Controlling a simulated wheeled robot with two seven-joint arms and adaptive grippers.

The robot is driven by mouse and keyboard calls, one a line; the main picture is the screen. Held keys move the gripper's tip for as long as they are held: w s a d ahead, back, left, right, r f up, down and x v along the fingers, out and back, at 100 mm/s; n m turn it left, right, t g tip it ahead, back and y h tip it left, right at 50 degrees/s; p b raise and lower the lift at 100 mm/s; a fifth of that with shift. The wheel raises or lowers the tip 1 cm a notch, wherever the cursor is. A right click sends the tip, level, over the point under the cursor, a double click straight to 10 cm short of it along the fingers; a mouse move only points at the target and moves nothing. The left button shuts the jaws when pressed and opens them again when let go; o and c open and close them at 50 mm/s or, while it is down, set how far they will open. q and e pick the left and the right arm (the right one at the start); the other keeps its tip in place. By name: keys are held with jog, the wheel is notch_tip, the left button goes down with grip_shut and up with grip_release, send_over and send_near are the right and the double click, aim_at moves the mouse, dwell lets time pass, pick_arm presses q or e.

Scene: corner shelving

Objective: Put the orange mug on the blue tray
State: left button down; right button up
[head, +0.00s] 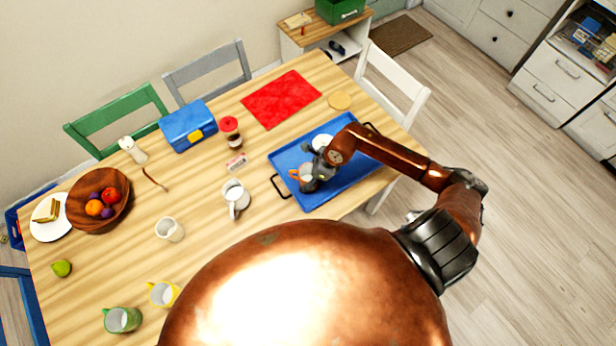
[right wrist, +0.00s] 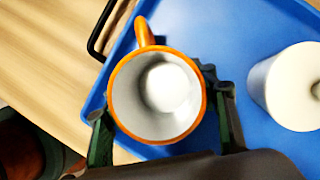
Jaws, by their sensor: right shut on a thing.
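The orange mug (head: 307,181) is at the left part of the blue tray (head: 345,183) in the head view. In the right wrist view the mug (right wrist: 158,97) shows from above, upright, with an orange rim, pale inside and its handle toward the top. My right gripper (head: 314,172) is shut on the mug, with one finger on each side of it in the right wrist view (right wrist: 163,120). The tray (right wrist: 225,35) lies below the mug. I cannot tell whether the mug's base touches it. My left gripper is not in view.
A white round object (right wrist: 290,88) stands on the tray, right of the mug; it also shows in the head view (head: 322,141). A red mat (head: 281,98) lies behind. The tray's right part is clear.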

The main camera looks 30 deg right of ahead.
jog(key=o, duration=1.4)
jog(key=v, duration=1.2)
